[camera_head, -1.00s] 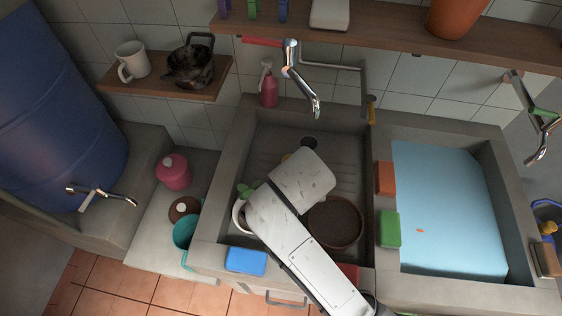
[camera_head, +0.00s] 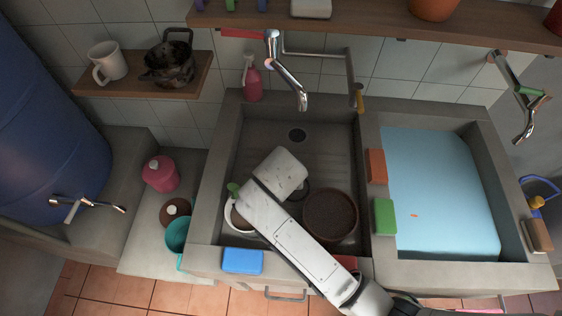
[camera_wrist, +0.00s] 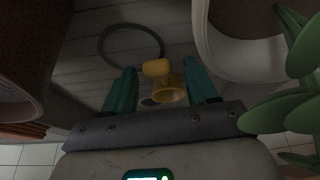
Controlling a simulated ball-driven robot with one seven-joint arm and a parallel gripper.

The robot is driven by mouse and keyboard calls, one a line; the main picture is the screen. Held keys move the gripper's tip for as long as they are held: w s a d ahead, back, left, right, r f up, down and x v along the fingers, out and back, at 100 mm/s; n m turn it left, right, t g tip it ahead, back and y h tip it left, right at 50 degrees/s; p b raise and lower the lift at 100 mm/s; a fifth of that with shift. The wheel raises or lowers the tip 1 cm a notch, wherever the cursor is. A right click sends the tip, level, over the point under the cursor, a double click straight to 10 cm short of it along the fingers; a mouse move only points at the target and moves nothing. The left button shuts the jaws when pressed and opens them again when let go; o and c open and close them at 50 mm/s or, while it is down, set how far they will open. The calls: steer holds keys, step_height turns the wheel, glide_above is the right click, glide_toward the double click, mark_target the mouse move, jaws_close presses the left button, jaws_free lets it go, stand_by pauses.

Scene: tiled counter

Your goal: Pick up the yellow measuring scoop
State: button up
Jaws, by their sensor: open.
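The yellow measuring scoop (camera_wrist: 165,84) shows in the wrist view, with its round cup end facing me. It lies in the sink between the two teal fingers of my gripper (camera_wrist: 158,72). The fingers are apart, one on each side of the scoop, and I cannot tell whether either touches it. In the head view my white arm hides the scoop and the fingers.
A brown round pot (camera_head: 330,216) stands close right of my arm in the sink (camera_head: 335,135). A white pot (camera_head: 232,216) with a green plant (camera_wrist: 290,75) is close on the left. A thin dark ring (camera_wrist: 130,28) lies beyond the scoop.

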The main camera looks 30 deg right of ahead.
steer(key=shift+x, duration=1)
steer(key=c, duration=1)
